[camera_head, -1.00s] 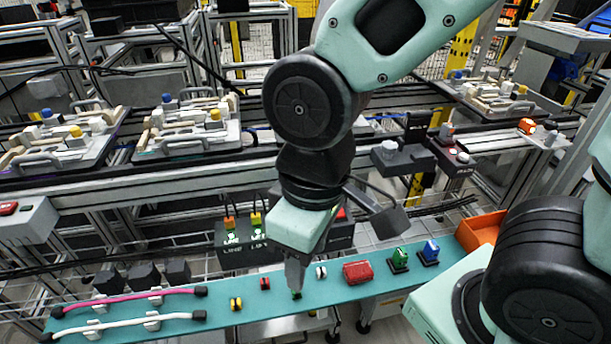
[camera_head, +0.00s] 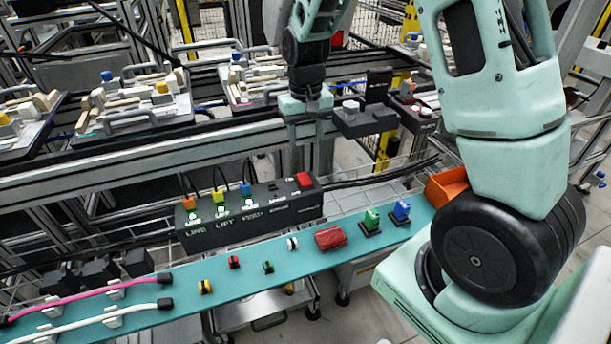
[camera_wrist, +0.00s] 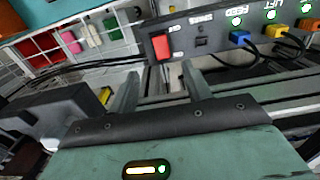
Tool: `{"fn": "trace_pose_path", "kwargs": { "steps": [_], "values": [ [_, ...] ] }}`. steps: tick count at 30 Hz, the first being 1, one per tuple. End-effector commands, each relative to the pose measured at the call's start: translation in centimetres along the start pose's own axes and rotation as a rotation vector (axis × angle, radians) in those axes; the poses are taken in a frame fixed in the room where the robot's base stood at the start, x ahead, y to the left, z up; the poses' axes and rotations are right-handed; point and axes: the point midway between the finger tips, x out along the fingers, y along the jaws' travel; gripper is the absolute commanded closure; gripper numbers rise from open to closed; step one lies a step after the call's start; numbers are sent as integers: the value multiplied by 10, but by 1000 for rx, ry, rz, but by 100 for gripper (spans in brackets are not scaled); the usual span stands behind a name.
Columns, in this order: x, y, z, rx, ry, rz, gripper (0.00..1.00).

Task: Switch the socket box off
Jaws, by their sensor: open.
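The socket box (camera_head: 270,212) is a long black box behind the teal shelf, with labels LINE, LIFT and FEED. Orange, yellow and blue plugs sit in it, with green lights lit by them. Its red rocker switch (camera_head: 304,180) is at its right end. In the wrist view the red switch (camera_wrist: 160,45) shows beyond and between my fingertips, with the box (camera_wrist: 205,35) running to the right. My gripper (camera_head: 305,132) is open and empty, above and behind the switch end, apart from it. The gripper (camera_wrist: 160,85) also shows in the wrist view.
The teal shelf (camera_head: 222,290) holds small coloured parts, a red block (camera_head: 330,237), green and blue connectors and pink and white cables. An orange bin (camera_head: 445,186) stands at its right end. A dark fixture (camera_head: 365,118) is right of my gripper. Rails with pallets lie behind.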

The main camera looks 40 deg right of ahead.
Motion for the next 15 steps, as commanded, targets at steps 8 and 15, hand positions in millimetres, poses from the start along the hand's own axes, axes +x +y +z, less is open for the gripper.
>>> {"fn": "trace_pose_path", "kwargs": {
  "steps": [8, 15],
  "values": [
    [61, 0, 1, -1, -4, 0, 51],
    [101, 0, 1, -2, -2, 0, 51]
  ]
}}
